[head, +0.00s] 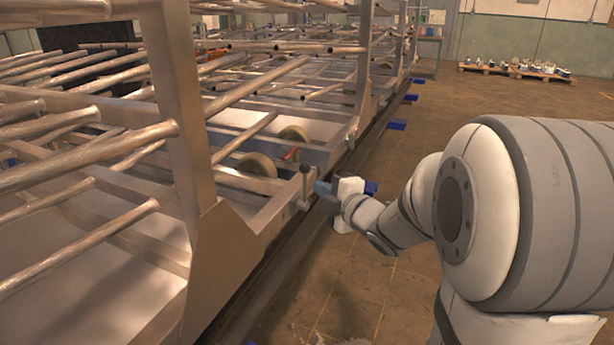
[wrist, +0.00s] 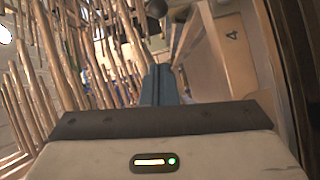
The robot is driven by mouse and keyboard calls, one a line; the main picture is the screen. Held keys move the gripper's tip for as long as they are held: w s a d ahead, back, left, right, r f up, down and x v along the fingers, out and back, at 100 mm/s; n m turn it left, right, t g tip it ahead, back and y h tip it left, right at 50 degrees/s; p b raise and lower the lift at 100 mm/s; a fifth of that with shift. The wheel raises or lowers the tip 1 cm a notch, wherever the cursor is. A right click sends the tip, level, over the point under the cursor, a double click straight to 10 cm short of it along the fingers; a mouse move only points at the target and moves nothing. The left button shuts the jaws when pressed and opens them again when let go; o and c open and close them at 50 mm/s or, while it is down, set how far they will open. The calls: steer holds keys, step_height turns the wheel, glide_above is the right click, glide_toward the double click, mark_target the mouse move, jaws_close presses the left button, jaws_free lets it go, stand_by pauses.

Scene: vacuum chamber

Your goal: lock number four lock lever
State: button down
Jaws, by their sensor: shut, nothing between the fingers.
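A lock lever (head: 304,186) with a rounded grey knob stands upright on the side of the metal frame, in the middle of the head view. In the wrist view a dark round knob (wrist: 157,8), apparently this lever's, shows at the top edge. A black number 4 (wrist: 231,35) is marked on the frame beam to the right. My gripper (head: 321,188) is just right of the lever in the head view, its blue fingers pointing toward it. The fingers (wrist: 160,85) are closed together and empty. I cannot tell whether they touch the lever.
The metal rack (head: 190,130) fills the left, with long tubes sticking out. A red handle (head: 290,155) and round wheels (head: 257,165) sit inside the frame. Blue blocks (head: 396,125) lie along the floor beside it. Open tiled floor (head: 470,100) lies to the right.

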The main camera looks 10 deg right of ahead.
mark_target(307, 173)
steer(key=w+a+f+b, duration=0.1)
steer(key=w+b, duration=0.1)
steer(key=w, duration=0.9)
steer(key=shift+f+b, duration=0.35)
steer(key=shift+w+a+r+p, duration=0.1)
steer(key=shift+a+p, duration=0.1)
steer(key=shift+p, duration=0.1)
